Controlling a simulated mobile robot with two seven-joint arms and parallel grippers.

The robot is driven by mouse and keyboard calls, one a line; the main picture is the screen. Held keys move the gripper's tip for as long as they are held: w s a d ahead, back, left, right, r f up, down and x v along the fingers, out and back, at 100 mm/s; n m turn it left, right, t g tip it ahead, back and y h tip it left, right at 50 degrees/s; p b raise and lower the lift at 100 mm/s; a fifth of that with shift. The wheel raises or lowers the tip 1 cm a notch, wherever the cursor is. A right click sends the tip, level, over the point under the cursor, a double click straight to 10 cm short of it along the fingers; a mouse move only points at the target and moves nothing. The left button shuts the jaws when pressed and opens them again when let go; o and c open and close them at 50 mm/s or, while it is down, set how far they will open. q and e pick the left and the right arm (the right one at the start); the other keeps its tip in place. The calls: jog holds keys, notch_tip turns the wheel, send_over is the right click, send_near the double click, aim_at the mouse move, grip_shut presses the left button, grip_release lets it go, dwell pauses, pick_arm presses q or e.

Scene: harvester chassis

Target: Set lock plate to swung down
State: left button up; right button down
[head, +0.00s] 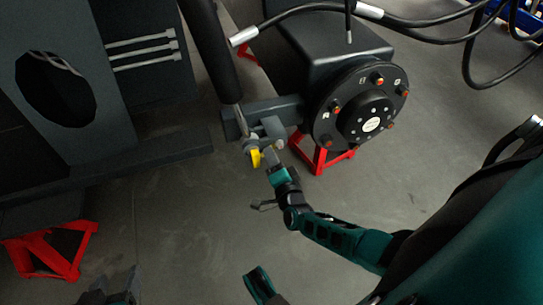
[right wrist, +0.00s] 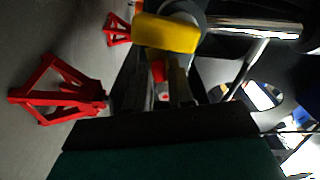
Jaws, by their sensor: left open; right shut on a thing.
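The lock plate, which I take to be the yellow piece (head: 256,158), hangs at the pin joint below the dark cylinder in the head view. In the right wrist view the yellow piece (right wrist: 165,33) lies across the far ends of my fingers. My right gripper (head: 271,157) is shut at this joint, right beside the yellow piece; its exact contact is partly hidden. The gripper's fingers (right wrist: 168,82) point at the piece in the wrist view, with a small red spot between them. My left gripper (head: 108,287) is open and empty at the bottom left, far from the joint.
A black wheel hub (head: 365,115) stands right of the joint, above a red stand (head: 318,155). A dark cylinder (head: 215,50) slopes down to the bracket (head: 285,108). Cables (head: 425,20) hang at the top right. Another red stand (head: 50,248) is at left. The floor between is clear.

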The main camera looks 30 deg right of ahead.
jog(key=d+n, duration=0.1)
jog(key=n, duration=0.3)
jog(key=d+f+n, duration=0.1)
jog(key=n, duration=0.3)
jog(key=d+f+n, duration=0.1)
jog(key=n, duration=0.3)
jog(key=shift+s+f+n, duration=0.1)
jog(key=shift+s+n, duration=0.2)
dwell(0.4)
jog(key=c, duration=1.1)
grip_release()
jog(key=shift+s, duration=0.15)
